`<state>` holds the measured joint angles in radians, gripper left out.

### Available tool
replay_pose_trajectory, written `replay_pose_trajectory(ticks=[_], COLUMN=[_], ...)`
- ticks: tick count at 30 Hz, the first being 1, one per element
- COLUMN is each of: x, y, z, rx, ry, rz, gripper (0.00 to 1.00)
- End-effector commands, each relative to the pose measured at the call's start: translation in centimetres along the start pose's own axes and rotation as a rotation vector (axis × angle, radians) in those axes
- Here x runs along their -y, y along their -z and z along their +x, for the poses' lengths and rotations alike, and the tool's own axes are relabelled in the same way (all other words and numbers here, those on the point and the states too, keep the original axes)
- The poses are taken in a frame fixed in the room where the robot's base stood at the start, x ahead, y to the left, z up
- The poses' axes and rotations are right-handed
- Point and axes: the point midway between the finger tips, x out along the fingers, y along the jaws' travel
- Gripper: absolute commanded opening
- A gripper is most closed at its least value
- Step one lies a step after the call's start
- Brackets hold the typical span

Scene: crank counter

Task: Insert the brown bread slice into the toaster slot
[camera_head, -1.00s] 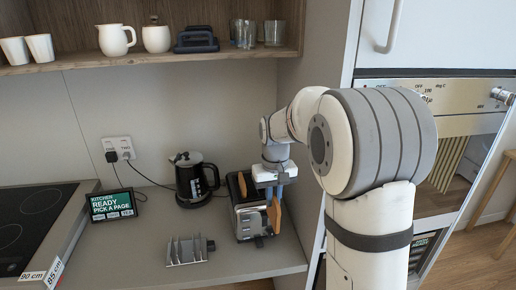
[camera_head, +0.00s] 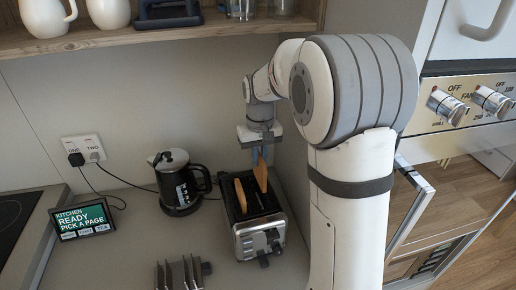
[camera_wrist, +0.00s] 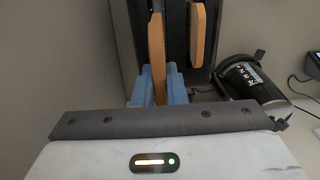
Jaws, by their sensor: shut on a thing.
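The toaster (camera_head: 247,240) stands on the counter, silver with a dark top and two long slots. One brown bread slice (camera_head: 240,196) stands upright in its left slot and also shows in the wrist view (camera_wrist: 197,35). My gripper (camera_head: 261,158) is above the toaster's right slot, with its blue fingers shut on a second brown slice (camera_head: 261,176). The held slice points down, slightly tilted in the head view; I cannot tell whether its lower edge is inside the slot. In the wrist view the held slice (camera_wrist: 156,40) sits between the blue fingers, beside the dark toaster top (camera_wrist: 178,40).
A black kettle (camera_head: 180,190) stands left of the toaster, with a small screen (camera_head: 82,220) farther left. A metal toast rack (camera_head: 180,275) is in front on the counter. A wooden shelf (camera_head: 200,33) overhangs the back. The oven cabinet stands to the right, behind my arm.

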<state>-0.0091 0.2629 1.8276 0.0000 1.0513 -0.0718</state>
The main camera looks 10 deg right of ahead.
Motion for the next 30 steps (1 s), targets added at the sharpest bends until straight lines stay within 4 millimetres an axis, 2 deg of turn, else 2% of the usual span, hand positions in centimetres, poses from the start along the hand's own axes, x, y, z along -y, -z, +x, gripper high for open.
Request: replay_pose_trajectory(ticks=[11,24,30], x=[-0.1,-0.1,-0.2], y=[-0.1,-0.1,-0.1], z=[0.2,3.6,4.3], rx=[0.0,0.0,0.0], ry=[0.0,0.0,0.0], rz=[0.003,0.003,0.004], gripper=[0.0,0.0,0.0])
